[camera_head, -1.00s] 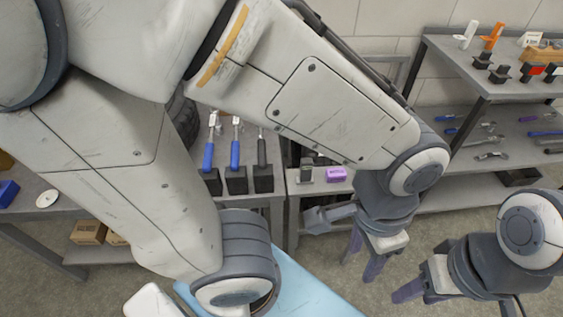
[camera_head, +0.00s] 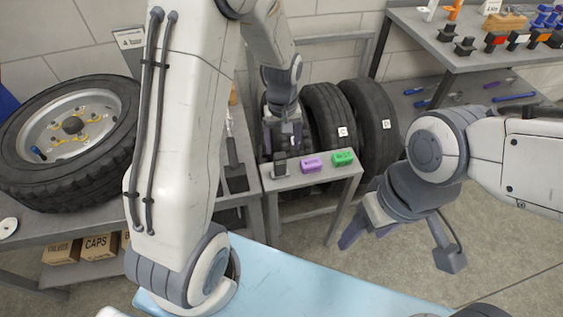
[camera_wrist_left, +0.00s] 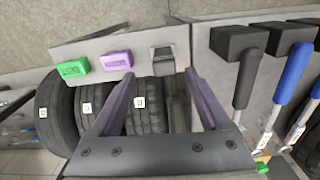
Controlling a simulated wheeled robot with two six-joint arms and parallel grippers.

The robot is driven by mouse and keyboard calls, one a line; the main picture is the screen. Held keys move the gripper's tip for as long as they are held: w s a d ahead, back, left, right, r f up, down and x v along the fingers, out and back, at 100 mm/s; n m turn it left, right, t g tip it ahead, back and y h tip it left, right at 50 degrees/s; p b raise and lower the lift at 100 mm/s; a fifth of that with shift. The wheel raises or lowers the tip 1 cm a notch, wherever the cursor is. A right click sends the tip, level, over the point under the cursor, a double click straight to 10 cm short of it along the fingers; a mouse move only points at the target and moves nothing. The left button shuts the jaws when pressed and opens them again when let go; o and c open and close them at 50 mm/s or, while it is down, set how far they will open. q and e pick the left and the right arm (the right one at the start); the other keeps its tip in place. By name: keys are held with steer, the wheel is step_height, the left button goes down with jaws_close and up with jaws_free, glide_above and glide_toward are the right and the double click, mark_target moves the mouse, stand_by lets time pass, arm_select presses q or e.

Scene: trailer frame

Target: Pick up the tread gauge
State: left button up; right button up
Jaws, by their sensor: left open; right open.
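A small dark grey block-like object (camera_head: 280,166) stands at the left end of a narrow grey stand (camera_head: 330,178); I take it for the tread gauge, but its detail is too small to confirm. In the left wrist view it (camera_wrist_left: 162,62) lies just ahead, between the fingertips in the picture. My left gripper (camera_head: 283,145) is open and empty, above and close to it; contact is not visible. The left gripper also shows in its wrist view (camera_wrist_left: 160,82). My right gripper (camera_head: 361,215) is open and empty, in front of the stand's right side.
A purple block (camera_head: 312,164) and a green block (camera_head: 343,159) sit to the right on the same stand. Upright tyres (camera_head: 377,125) stand behind it. Blue- and black-handled tools (camera_wrist_left: 290,75) in black holders are close to the left gripper. A light blue surface (camera_head: 290,285) lies in front.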

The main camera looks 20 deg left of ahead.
mark_target(279, 154)
arm_select(q)
steer(key=shift+n, duration=0.3)
steer(key=f, duration=0.2)
steer(key=a+f, duration=0.1)
steer(key=f, duration=0.2)
steer(key=shift+w+a+f, duration=0.1)
steer(key=shift+w, duration=0.1)
steer(key=shift+f, duration=3.05)
steer(key=shift+s, duration=0.1)
steer(key=shift+c, duration=0.3)
jaws_close()
steer(key=shift+r, duration=0.1)
